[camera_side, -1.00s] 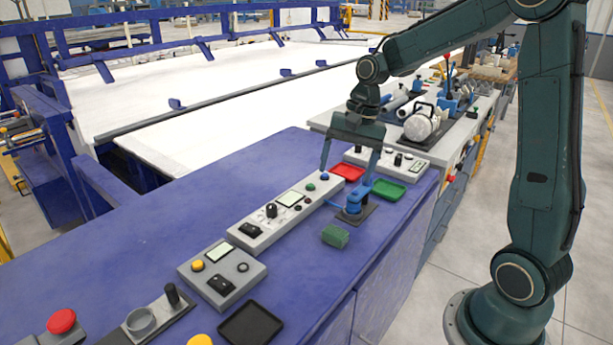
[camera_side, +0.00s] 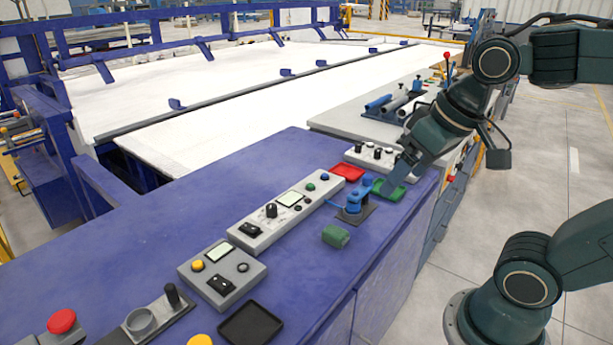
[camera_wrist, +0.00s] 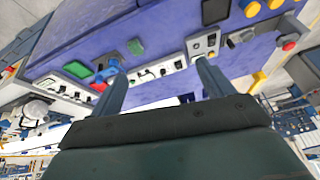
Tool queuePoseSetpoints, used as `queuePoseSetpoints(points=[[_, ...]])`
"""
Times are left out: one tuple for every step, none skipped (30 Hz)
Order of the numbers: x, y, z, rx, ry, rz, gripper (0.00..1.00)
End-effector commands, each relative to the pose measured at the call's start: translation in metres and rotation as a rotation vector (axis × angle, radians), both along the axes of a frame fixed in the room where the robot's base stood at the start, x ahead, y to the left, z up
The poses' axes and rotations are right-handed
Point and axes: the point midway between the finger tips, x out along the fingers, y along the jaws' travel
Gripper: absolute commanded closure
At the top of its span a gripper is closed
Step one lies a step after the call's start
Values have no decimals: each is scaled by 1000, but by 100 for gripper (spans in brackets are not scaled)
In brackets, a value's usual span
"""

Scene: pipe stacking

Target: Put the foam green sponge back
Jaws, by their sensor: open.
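The foam green sponge (camera_side: 336,236) lies on the blue table, in front of a small blue device on a dark base. In the wrist view the green sponge (camera_wrist: 135,47) lies beyond the fingertips, a little left of the middle. My gripper (camera_side: 392,183) is at the green tray (camera_side: 396,193) in the side view, behind and to the right of the sponge and apart from it. In the wrist view my gripper (camera_wrist: 161,70) has its two fingers wide apart with nothing between them. The side view does not show both fingers clearly.
The blue device (camera_side: 355,196) stands between my gripper and the sponge. A red tray (camera_side: 347,172) is behind it. A long grey control panel (camera_side: 285,212) lies to the left. A black tray (camera_side: 251,323) is at the front.

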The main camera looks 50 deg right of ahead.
Motion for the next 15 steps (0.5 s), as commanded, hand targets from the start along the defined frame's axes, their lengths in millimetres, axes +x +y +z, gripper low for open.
queuePoseSetpoints(points=[[-8,1,0,-16,-18,32,20],[-11,2,-1,-26,-27,47,20],[-16,2,-1,-37,-37,68,20],[-18,2,-2,-45,-42,80,20],[-21,2,-2,-52,-48,92,20],[-23,2,-3,-58,-54,104,20],[-25,2,-3,-64,-57,112,20],[-26,3,-3,-67,-60,118,20],[-27,3,-4,-70,-63,124,20],[-28,3,-4,-72,-63,127,20],[-28,2,-4,-73,-64,129,20],[-28,2,-4,-74,-64,130,20],[-28,3,-4,-75,-64,131,20],[-28,2,-4,-74,-64,130,20],[-28,2,-4,-74,-64,130,20]])
